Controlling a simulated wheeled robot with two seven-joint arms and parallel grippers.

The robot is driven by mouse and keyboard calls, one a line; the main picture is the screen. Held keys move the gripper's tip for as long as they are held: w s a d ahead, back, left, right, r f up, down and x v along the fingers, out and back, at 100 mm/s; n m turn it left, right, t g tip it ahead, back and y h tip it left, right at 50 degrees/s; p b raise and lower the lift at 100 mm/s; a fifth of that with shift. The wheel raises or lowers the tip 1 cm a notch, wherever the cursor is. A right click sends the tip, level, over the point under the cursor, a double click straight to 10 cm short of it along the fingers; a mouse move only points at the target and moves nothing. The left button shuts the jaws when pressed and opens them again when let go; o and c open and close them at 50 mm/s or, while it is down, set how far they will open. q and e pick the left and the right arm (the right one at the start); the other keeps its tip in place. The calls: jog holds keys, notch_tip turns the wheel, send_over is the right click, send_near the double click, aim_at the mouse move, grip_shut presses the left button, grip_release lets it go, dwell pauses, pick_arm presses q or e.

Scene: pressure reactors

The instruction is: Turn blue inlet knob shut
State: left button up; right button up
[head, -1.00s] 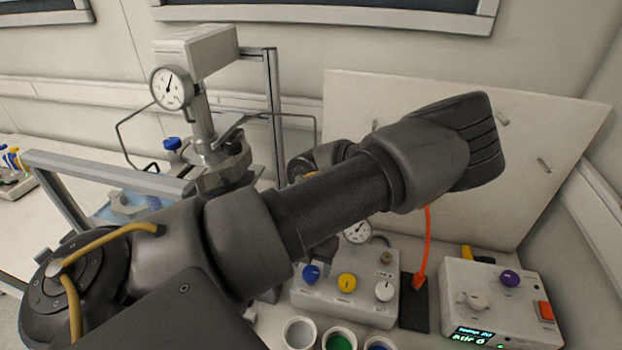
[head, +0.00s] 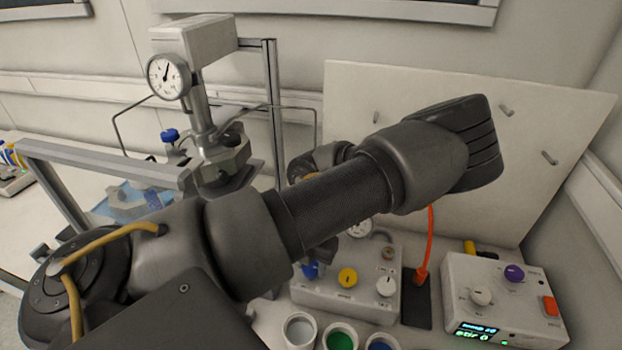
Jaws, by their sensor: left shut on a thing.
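A blue knob (head: 310,271) sits at the left of a grey control box, beside a yellow knob (head: 347,277) and a white knob (head: 386,287). My left arm crosses the middle of the view and hides most of my left gripper (head: 308,265). Only dark parts of its tips show below the arm, at the blue knob. The gripper is shut on this knob, which is partly covered; its pointer cannot be read. Another blue knob (head: 170,135) is on the reactor (head: 222,160) at the left, clear of the gripper. My right gripper is not in view.
A round gauge (head: 168,76) tops the reactor. A box with purple knob (head: 514,273) and display stands at the right, near an orange cable (head: 430,240). Several cups (head: 299,332) stand in front of the control box. A pale board (head: 540,130) rises behind.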

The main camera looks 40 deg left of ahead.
pick_arm(q)
jog(key=shift+r+m+p, duration=0.15)
jog(key=shift+m+p, duration=0.85)
jog(key=shift+m, duration=0.2)
jog(key=m+p, duration=0.2)
jog(key=shift+m, duration=0.3)
jog(key=m+p, duration=0.8)
jog(key=p, duration=0.1)
jog(key=shift+r, duration=0.15)
jog(key=m, duration=0.1)
jog(key=m+p, duration=0.1)
jog(key=shift+f+m+p, duration=0.2)
jog(key=shift+m+p, duration=0.1)
jog(key=shift+f+m, duration=0.1)
jog(key=shift+m, duration=1)
